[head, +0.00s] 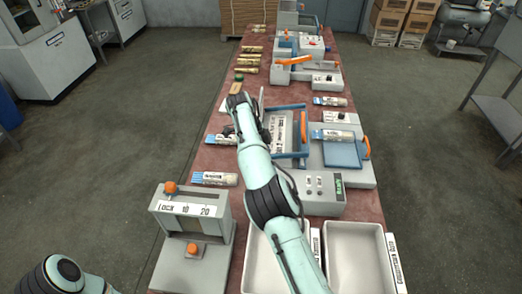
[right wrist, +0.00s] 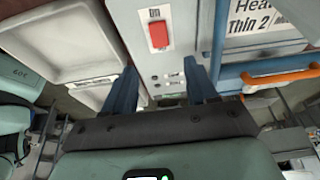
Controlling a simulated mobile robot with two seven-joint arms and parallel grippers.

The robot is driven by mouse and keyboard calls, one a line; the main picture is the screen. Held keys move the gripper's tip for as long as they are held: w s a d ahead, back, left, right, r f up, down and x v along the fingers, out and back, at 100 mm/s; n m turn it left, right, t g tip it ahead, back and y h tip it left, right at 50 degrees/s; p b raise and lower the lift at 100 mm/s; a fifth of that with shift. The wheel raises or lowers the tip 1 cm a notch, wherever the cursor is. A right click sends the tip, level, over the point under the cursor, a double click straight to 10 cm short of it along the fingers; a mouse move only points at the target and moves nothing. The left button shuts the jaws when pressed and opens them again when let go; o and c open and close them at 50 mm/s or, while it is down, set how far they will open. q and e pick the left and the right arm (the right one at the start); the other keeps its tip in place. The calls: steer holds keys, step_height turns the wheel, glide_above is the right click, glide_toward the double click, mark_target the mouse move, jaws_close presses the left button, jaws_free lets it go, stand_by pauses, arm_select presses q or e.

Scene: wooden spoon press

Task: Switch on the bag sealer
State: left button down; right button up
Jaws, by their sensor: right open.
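The bag sealer, a grey machine with a blue frame (head: 304,120) and an orange handle, stands at mid-table in the head view. My right gripper (right wrist: 160,90) is open and empty. Its two blue fingers point toward the panel, below the switch in the picture; contact cannot be told. In the head view my right arm hides part of the sealer. My left gripper is out of view.
White trays (head: 364,225) lie at the near right. A grey device with orange knobs (head: 192,235) stands at the near left. Labelled pouches (head: 214,179) lie along the left side. More machines stand at the far end.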

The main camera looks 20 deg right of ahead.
steer(key=shift+v, duration=1.5)
